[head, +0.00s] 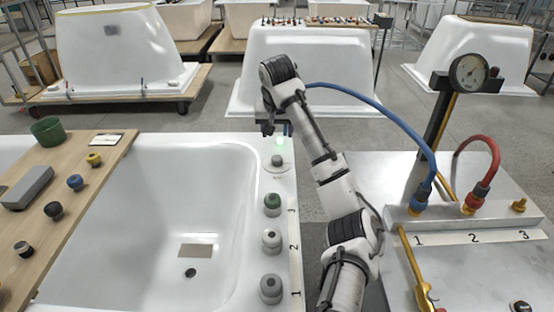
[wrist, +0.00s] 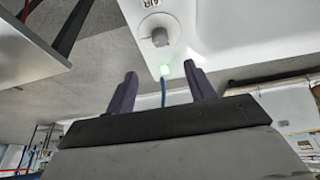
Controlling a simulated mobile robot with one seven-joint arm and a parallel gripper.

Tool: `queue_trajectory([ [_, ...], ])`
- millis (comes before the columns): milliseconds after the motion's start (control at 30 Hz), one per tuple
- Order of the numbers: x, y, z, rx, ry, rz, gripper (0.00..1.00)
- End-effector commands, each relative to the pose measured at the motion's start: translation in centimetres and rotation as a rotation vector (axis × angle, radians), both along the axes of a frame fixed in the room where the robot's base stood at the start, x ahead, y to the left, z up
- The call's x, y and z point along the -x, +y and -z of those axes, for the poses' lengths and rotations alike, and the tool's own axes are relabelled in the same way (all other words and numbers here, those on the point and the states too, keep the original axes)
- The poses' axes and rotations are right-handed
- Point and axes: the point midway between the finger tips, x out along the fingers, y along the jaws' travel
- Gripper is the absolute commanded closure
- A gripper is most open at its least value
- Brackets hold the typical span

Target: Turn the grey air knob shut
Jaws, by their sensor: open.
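The grey air knob (head: 278,160) sits on the tub's white rim, on a round plate near the far right corner. In the wrist view the knob (wrist: 160,37) shows ahead of the fingers, with the label AIR (wrist: 151,3) by it. My gripper (head: 268,129) is above the rim's far end. In the wrist view its fingers (wrist: 162,88) are apart and empty, not touching the knob.
A green knob (head: 272,203), a pale knob (head: 271,239) and a grey knob (head: 271,287) line the rim nearer me. A blue hose (head: 375,108) arches behind my arm to the metal bench (head: 385,170). A wooden board (head: 60,210) with loose knobs lies left.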

Motion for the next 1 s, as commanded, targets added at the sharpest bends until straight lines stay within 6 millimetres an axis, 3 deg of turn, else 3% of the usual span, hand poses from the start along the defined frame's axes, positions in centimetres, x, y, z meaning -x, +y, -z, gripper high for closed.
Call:
queue_trajectory([
  [267, -0.7, 0.0, 2.3, -0.001, 0.001, -0.001, 0.46],
  [733, -4.3, 0.0, 11.0, 0.0, 0.0, -0.001, 0.46],
  [1000, -5.2, 0.1, 13.2, -0.001, -0.002, -0.001, 0.46],
])
